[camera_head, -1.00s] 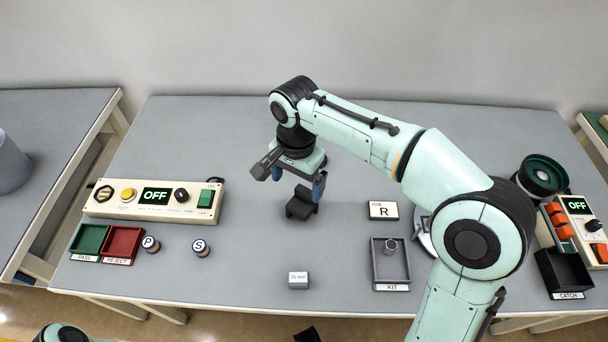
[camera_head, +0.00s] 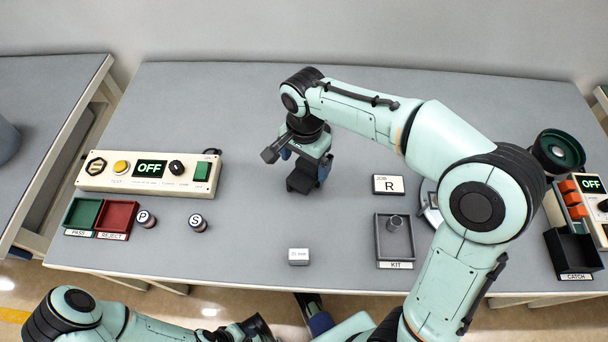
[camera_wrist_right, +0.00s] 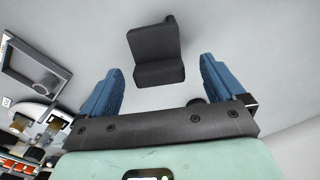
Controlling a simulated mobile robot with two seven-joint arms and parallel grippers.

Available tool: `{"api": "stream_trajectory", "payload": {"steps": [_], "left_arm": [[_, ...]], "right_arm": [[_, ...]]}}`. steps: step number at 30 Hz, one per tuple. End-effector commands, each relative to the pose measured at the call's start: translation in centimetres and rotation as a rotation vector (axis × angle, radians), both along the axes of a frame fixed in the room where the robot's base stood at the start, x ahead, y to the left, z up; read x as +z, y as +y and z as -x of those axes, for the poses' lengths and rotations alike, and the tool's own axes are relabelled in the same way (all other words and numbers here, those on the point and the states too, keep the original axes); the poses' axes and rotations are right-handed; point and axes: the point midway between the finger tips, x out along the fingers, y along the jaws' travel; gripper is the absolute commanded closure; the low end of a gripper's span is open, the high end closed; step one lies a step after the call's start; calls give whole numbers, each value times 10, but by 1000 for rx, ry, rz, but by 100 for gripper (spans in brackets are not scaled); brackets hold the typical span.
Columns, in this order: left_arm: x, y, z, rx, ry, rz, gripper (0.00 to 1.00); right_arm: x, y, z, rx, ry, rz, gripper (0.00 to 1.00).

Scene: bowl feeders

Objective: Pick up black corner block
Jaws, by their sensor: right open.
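The black corner block (camera_head: 301,180) stands on the grey table directly below my right gripper (camera_head: 306,172), which partly covers it in the head view. In the right wrist view the block (camera_wrist_right: 156,56) is L-shaped, with two flat faces meeting at an inner corner. My right gripper is open there (camera_wrist_right: 160,75), with one blue finger on each side of the block's near end. I see a gap on each side, and no contact shows. My left gripper (camera_head: 316,318) shows only in part at the bottom edge, and its jaw opening is not clear.
A control box (camera_head: 150,172) reading OFF, a green tray (camera_head: 82,213), a red tray (camera_head: 117,217) and two small cylinders are left. A small labelled grey block (camera_head: 299,256) lies in front. The KIT tray (camera_head: 395,241) and R card (camera_head: 389,185) are right. Table around the block is clear.

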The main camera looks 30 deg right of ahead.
Motion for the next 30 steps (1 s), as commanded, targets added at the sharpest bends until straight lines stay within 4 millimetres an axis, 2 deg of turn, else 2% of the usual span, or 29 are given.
{"api": "stream_trajectory", "payload": {"steps": [1,6,15,16,18,21,30], "left_arm": [[-3,0,-1,1,-3,0,57],[-7,0,-2,2,-9,-1,57],[-7,0,-3,2,-11,-1,57],[-7,0,-3,2,-11,-1,57],[-7,0,-3,2,-11,-1,57],[-7,0,-3,3,-11,-1,57],[-7,0,-3,3,-11,-1,57]], "right_arm": [[-11,-1,2,0,4,1,4],[-34,-2,3,0,3,0,4],[-39,-2,2,0,0,0,4],[-39,-2,2,0,0,0,7],[-39,-2,2,0,0,0,30],[-39,-2,2,0,0,0,59],[-38,-2,2,0,0,0,60]]}}
